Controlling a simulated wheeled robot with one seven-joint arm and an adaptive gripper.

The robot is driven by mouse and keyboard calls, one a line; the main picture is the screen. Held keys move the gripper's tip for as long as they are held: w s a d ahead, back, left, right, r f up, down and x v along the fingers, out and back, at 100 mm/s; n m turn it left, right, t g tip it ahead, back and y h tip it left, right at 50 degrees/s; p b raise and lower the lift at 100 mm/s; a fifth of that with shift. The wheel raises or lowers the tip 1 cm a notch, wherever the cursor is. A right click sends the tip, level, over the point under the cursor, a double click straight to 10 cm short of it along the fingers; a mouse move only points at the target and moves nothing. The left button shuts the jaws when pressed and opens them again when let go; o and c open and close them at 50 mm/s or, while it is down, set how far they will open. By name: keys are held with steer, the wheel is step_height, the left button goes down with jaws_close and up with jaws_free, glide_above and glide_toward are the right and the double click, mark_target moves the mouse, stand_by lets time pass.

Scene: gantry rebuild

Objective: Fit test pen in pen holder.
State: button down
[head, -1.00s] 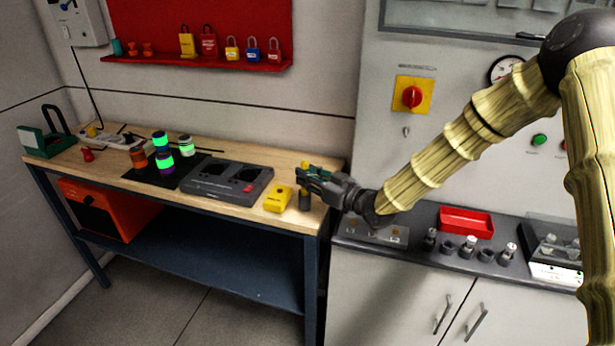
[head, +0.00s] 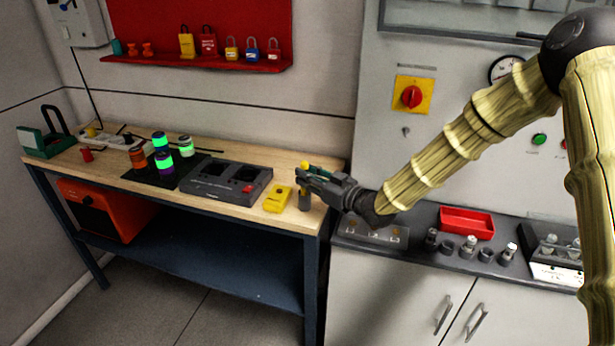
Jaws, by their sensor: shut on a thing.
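My gripper (head: 308,176) is at the right end of the wooden workbench, reaching in from the right. It is shut on the test pen, whose yellow top (head: 304,164) shows just above the fingers. The rest of the pen is mostly hidden by the fingers. A dark upright cylinder, which looks like the pen holder (head: 304,202), stands on the bench directly below the fingertips. The pen looks roughly upright over it. I cannot tell whether the pen's lower end is inside the holder or above it.
A yellow meter (head: 277,199) lies close left of the holder, beside a dark grey twin-bay unit (head: 226,182). Several banded cylinders stand on a black mat (head: 146,177). Right of the bench, a grey counter holds a red tray (head: 467,222) and several small holders.

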steer(key=shift+f+b, duration=0.35)
steer(key=shift+f, duration=0.2)
steer(key=c, duration=1.6)
jaws_free()
steer(key=shift+c, duration=0.2)
steer(key=shift+d, duration=0.1)
steer(key=v, duration=1)
steer(key=shift+s+d+p, duration=0.25)
steer(key=shift+s+p, duration=0.1)
